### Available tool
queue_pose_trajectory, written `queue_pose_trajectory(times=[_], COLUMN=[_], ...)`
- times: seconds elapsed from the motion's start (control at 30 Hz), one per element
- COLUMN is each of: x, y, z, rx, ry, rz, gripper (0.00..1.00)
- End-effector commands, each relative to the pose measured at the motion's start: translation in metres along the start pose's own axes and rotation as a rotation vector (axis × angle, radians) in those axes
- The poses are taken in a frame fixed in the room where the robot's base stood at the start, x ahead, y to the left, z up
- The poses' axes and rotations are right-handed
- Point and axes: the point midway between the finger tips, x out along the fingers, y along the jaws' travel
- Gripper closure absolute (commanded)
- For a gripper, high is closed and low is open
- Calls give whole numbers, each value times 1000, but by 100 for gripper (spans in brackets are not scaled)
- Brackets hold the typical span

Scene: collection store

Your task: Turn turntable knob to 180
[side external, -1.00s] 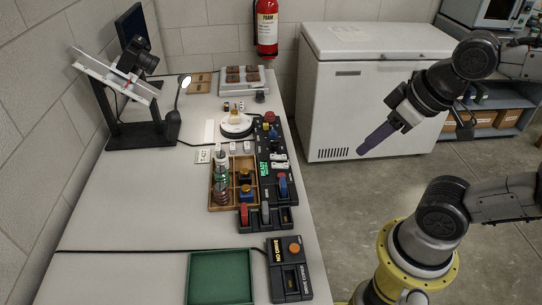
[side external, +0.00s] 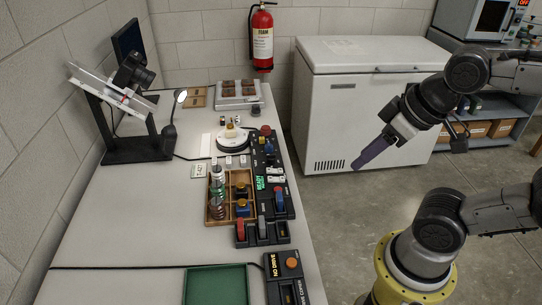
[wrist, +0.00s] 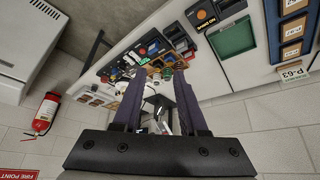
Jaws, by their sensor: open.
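The turntable (side external: 233,142) is a white round disc on a dark base, towards the back of the bench, with small items on it. A black control panel (side external: 262,160) runs along its right side, with a red knob (side external: 265,130) and smaller coloured controls. I cannot tell which one is the turntable knob or read any angle. My gripper (side external: 360,162) has purple fingers, is empty, and hangs over the floor to the right of the bench, well apart from the panel. In the wrist view, the fingers (wrist: 156,88) stand apart, with the bench beyond them.
A wooden compartment tray (side external: 230,219) with jars stands in front of the turntable. Lever switches (side external: 262,232), a green tray (side external: 216,284) and a black box with an orange button (side external: 287,278) are nearer. A white chest freezer (side external: 365,100) stands behind my gripper. Floor between is clear.

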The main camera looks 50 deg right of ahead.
Motion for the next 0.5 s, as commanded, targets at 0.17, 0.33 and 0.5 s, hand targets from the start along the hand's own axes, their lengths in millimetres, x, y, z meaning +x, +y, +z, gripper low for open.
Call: queue_pose_trajectory(times=[0.17,0.33,0.5], x=[0,-15,-28], y=[0,-1,1], z=[1,-20,-62], rx=[-153,-508,-887], ry=[-4,36,44], rz=[-1,5,17], gripper=[32,32,32])
